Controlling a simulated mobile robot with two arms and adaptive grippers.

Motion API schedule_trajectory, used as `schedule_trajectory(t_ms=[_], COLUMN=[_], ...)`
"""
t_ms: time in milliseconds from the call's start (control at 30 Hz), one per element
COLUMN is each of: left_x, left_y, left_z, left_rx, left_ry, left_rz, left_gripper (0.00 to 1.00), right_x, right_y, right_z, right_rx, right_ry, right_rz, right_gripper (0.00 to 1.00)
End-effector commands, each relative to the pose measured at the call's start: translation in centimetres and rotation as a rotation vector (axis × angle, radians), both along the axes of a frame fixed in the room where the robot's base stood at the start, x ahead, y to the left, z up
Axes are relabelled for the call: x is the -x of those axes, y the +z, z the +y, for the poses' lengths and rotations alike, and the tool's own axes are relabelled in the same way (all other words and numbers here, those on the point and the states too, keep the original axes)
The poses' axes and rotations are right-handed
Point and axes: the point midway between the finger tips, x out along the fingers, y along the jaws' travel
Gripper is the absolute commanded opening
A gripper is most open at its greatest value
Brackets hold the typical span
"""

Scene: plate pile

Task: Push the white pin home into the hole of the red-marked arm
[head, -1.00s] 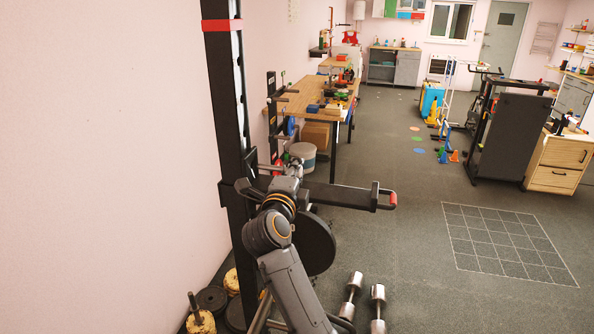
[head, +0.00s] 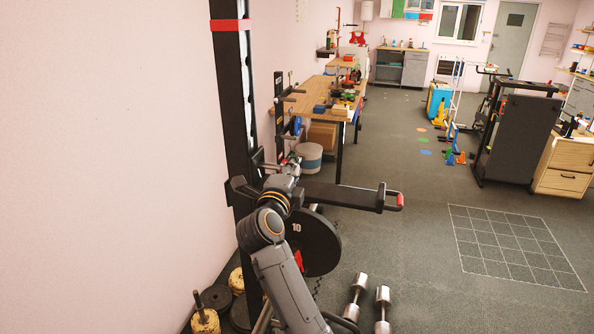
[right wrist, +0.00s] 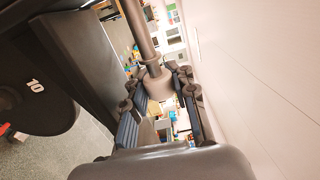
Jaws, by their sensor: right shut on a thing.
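The red-marked arm (head: 345,196) is a black bar with a red tip, standing out to the right from a black upright (head: 232,110) in the head view. My right gripper (head: 284,170) is beside the upright, at the root of this bar, and its fingers are hard to make out there. In the right wrist view my right gripper (right wrist: 160,98) has its two padded fingers on either side of a pale, greyish knob on a shaft, which looks like the white pin (right wrist: 159,84). The hole and the pin's far end cannot be seen. My left gripper is not in view.
A black weight plate marked 10 (head: 320,245) hangs just below the bar. Dumbbells (head: 357,292) lie on the floor at the front. A wooden workbench (head: 320,95) stands behind the rack. The wall is close on the left; open floor lies to the right.

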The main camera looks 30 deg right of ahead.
Motion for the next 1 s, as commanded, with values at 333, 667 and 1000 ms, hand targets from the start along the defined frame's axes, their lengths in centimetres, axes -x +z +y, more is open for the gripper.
schedule_trajectory(t_ms=[333, 667, 1000], left_x=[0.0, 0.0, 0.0], left_y=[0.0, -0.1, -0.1], left_z=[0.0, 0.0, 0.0], left_rx=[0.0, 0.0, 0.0], left_ry=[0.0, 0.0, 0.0], left_rz=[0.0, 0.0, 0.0], left_gripper=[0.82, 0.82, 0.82], right_x=[-0.7, -1.3, -2.0], right_y=[0.0, 0.0, 0.0], right_z=[0.6, 1.1, 1.7], right_rx=[0.001, -0.001, 0.001], right_ry=[0.0, 0.0, 0.0], right_rz=[-0.001, -0.001, -0.001], right_gripper=[0.0, 0.0, 0.0])
